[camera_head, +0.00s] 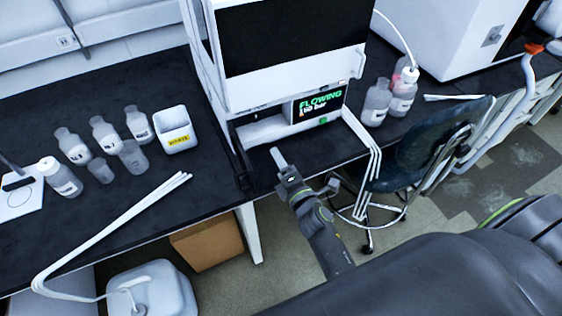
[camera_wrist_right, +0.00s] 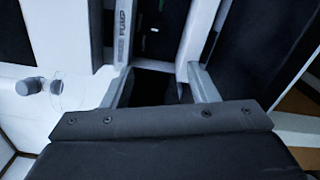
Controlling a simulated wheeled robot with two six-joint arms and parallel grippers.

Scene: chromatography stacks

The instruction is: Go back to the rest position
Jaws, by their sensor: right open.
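My right gripper (camera_head: 281,160) is in front of the bench edge, below the chromatography stack (camera_head: 293,72), with its arm coming up from the lower right. In the right wrist view its two grey fingers (camera_wrist_right: 158,82) stand apart with nothing between them, so it is open and empty. The stack's lit screen (camera_head: 319,103) reads "FLOWING 110 bar". My left gripper is not in view.
Several bottles (camera_head: 106,133) and a white waste box (camera_head: 174,130) stand on the left bench. White tubes (camera_head: 115,228) reach past its front edge. A dark chair (camera_head: 433,143) is right of my right arm. More bottles (camera_head: 376,102) stand right of the stack.

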